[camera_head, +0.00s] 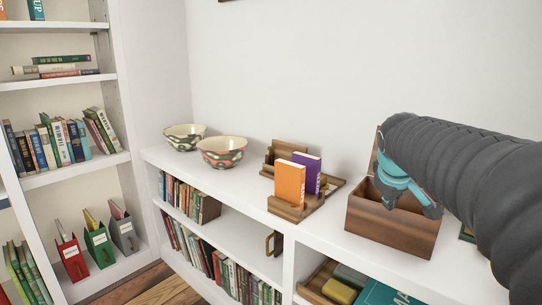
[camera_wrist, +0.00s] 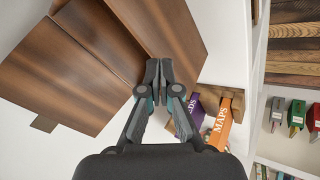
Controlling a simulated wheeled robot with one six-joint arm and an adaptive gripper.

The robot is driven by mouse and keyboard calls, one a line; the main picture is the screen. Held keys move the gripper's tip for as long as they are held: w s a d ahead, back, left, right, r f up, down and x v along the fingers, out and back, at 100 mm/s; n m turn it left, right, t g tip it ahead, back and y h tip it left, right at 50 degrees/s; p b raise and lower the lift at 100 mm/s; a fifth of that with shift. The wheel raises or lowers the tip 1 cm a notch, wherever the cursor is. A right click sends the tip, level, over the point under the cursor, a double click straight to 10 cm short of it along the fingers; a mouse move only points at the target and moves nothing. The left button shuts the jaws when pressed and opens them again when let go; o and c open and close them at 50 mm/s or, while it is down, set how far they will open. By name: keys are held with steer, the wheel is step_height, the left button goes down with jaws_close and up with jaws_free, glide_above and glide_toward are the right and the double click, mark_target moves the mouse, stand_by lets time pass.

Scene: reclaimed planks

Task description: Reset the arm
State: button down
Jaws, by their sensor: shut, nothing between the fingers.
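My arm, in a dark ribbed sleeve, comes in from the right in the head view. My gripper (camera_head: 432,210) is over the open wooden box on the white shelf top. In the wrist view my gripper (camera_wrist: 159,68) has its two fingertips together with nothing between them. The brown wooden box (camera_head: 388,232) has its lid raised at the back; my arm hides part of the lid and the inside. In the wrist view the wooden box (camera_wrist: 100,50) fills the upper left. Whether the fingertips touch the box, I cannot tell.
An orange book (camera_head: 289,183) and a purple book (camera_head: 308,172) stand in a wooden holder (camera_head: 298,212) left of the box. Two patterned bowls (camera_head: 222,152) (camera_head: 185,137) stand farther left. A bookcase (camera_head: 122,90) rises at the left. The white shelf top (camera_head: 240,185) has bare room between bowls and holder.

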steer(key=s+a+f+m+y, duration=0.1)
steer(key=s+a+f, duration=0.2)
steer(key=s, duration=0.5)
steer(key=s+a+f+m+y, duration=0.1)
steer(key=s+a+f, duration=0.3)
steer(key=s, duration=0.4)
steer(key=s+a+f+m+y, duration=0.1)
steer(key=s+a+f+m, duration=0.2)
steer(key=s+f, duration=0.2)
steer(key=shift+s+a+f+g, duration=0.2)
steer(key=shift+s+a+g, duration=0.2)
steer(key=shift+s, duration=1.3)
